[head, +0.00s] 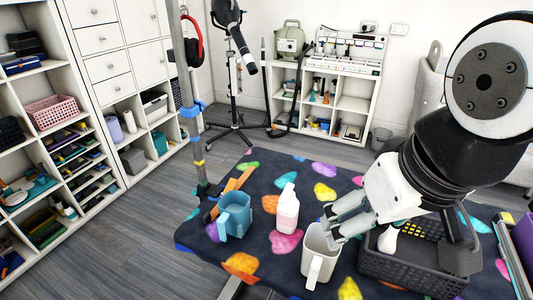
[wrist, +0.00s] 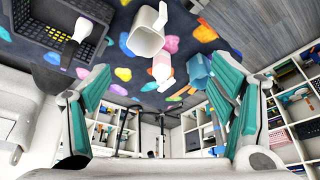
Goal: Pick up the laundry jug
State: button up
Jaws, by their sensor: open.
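Three vessels stand on the dark patterned table, and I cannot tell for sure which is the laundry jug. A white open jug with a handle (head: 318,262) is at the front; it also shows at the top of the wrist view (wrist: 147,40). A pale pink bottle with a white top (head: 287,210) stands behind it and shows in the wrist view (wrist: 162,70). A blue handled pitcher (head: 235,218) is at left, also in the wrist view (wrist: 199,72). My gripper (head: 332,220) is open and empty, appearing close to the white jug's rim in the head view.
A dark basket (head: 408,268) holding a white-and-black item (head: 388,238) is right of the white jug, beneath my arm. A grey pole (head: 187,100) rises at the table's left edge, near an orange object (head: 238,180). Shelves (head: 75,120) line the left wall.

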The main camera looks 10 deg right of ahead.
aim_at(318, 263)
jog(key=u, duration=1.25)
jog(key=k+l+u, duration=0.2)
jog(key=k, duration=0.4)
jog(key=k+u, duration=0.2)
jog(key=k, duration=0.45)
